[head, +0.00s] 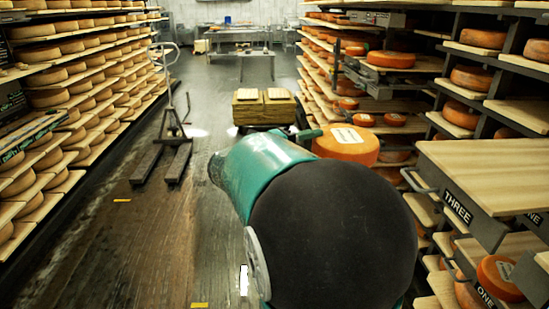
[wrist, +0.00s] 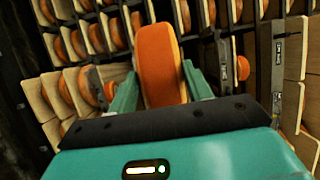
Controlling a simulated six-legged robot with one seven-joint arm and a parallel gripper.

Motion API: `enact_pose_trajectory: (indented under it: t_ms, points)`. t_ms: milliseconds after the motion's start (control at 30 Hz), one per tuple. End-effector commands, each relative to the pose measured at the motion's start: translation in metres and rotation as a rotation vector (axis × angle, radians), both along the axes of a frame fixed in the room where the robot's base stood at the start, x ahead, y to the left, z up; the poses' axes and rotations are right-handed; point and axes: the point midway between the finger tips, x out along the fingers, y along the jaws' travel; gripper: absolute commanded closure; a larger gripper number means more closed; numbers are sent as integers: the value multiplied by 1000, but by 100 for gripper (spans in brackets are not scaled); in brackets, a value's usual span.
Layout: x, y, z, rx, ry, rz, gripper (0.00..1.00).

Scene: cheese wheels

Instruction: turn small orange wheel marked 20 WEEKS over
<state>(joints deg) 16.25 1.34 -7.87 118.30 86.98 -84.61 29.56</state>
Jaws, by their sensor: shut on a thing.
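An orange cheese wheel (head: 347,146) with a white label on its upper face is held up in front of my arm in the head view. The label's print is too small to read. In the wrist view the same wheel (wrist: 160,62) stands between the two teal fingers of my gripper (wrist: 162,88), with its orange rim toward the camera. The fingers are shut on it from both sides. In the head view my gripper (head: 310,136) is mostly hidden behind my own arm, with a bit of finger showing at the wheel's left side.
Shelves of orange wheels (head: 391,59) line the right, with a wooden board (head: 490,165) near a sign marked THREE. Shelves of pale wheels line the left (head: 48,97). A pallet jack (head: 172,140) and a low cart (head: 264,107) stand on the floor. The aisle floor (head: 150,235) is largely clear.

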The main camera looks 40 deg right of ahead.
Motion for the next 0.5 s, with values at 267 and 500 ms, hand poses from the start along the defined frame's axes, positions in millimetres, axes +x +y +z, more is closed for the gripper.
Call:
enact_pose_trajectory:
  t_ms: [267,500]
  points:
    - [-74,-7,26,-4,-1,-183,100]
    - [-88,-9,29,-5,0,-211,100]
